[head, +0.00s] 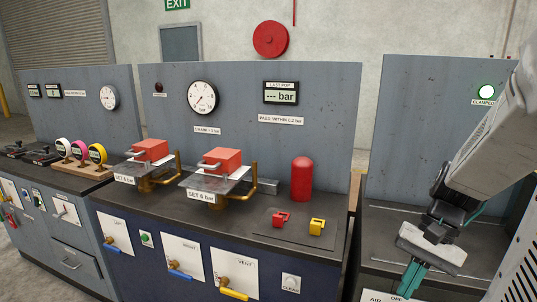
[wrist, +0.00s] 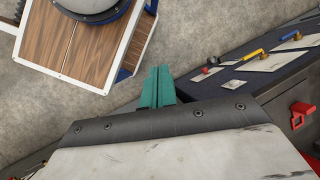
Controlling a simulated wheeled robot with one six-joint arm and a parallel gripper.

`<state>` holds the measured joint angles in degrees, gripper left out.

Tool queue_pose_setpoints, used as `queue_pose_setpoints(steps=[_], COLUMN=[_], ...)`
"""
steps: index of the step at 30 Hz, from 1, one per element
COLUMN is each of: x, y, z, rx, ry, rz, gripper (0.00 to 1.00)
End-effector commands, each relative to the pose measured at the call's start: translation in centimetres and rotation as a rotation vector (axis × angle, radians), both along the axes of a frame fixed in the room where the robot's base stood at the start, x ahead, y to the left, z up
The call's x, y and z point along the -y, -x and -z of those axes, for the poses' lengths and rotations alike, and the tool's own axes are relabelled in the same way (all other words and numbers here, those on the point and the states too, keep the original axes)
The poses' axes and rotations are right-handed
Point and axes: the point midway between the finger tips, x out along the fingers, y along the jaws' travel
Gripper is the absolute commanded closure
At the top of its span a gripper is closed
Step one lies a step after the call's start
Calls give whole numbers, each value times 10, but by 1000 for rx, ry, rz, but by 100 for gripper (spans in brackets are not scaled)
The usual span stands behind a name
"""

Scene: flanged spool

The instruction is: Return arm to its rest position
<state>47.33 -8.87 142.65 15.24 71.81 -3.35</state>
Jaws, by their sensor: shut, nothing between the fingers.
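My gripper (head: 411,281) is at the lower right of the head view, in front of the right-hand bench, with its teal fingers pointing down. In the wrist view the teal fingers (wrist: 157,87) stand side by side, closed together and empty. My pale arm comes in from the right edge of the head view. No flanged spool can be made out with certainty in either view.
The middle bench (head: 240,222) holds two red-topped valves, a red cylinder (head: 302,180), and red and yellow tags.

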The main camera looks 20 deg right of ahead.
Motion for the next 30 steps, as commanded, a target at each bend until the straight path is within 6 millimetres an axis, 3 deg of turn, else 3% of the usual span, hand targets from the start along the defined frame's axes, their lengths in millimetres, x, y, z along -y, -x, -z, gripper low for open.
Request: queue_pose_setpoints(steps=[9, 18, 30], x=[-64, -122, -133], y=[3, 8, 9], z=[-56, -93, -96], rx=[154, 389, 417], ry=[371, 473, 467], rz=[-517, -811, -868], gripper=[100, 100, 100])
